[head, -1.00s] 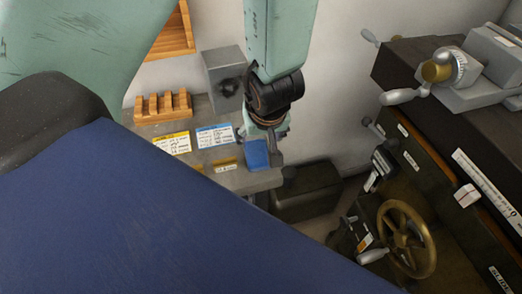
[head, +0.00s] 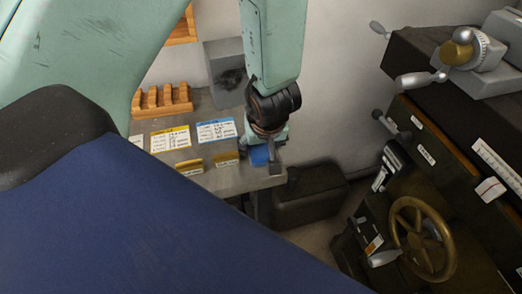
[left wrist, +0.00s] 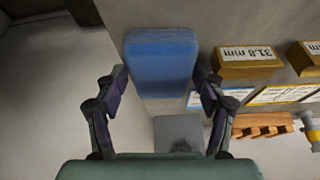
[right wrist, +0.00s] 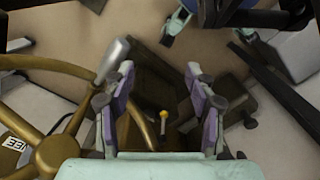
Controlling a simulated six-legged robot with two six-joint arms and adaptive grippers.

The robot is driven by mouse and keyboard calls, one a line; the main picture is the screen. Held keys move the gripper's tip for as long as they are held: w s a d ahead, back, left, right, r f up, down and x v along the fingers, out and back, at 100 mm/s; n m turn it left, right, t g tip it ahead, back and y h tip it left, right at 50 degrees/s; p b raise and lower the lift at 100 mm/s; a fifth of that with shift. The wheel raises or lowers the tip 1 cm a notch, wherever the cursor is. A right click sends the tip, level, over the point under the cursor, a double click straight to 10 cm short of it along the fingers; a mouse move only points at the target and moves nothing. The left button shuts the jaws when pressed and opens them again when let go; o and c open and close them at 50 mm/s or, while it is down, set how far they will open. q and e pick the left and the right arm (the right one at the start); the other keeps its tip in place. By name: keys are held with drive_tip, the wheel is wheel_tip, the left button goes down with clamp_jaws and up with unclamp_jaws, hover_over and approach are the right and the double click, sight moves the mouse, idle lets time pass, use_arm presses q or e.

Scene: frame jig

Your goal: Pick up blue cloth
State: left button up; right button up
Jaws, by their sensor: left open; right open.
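The blue cloth (head: 259,156) lies on the grey bench near its right edge, partly hidden behind my left gripper (head: 274,160) in the head view. In the left wrist view the cloth (left wrist: 162,62) looks like a folded blue block. It sits between and just beyond the fingertips of my left gripper (left wrist: 161,78), which is open and empty. My right gripper (right wrist: 160,82) is open and empty in the right wrist view, over the floor beside a brass handwheel (right wrist: 60,160). It does not show in the head view.
Brass-coloured labelled blocks (left wrist: 248,64) stand beside the cloth on the bench (head: 235,182). Label cards (head: 170,139), a wooden rack (head: 162,102) and a grey box (head: 224,72) are farther back. A machine with a handwheel (head: 422,237) is on the right.

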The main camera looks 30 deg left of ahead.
use_arm(q)
drive_tip(key=shift+s+d+r, duration=0.1)
drive_tip(key=shift+s, duration=0.15)
drive_tip(key=shift+w+f, duration=0.2)
drive_tip(key=shift+f, duration=0.1)
drive_tip(key=shift+s+r, duration=0.1)
drive_tip(key=shift+s, duration=0.05)
drive_tip(key=shift+c, duration=0.2)
drive_tip(key=c, duration=0.8)
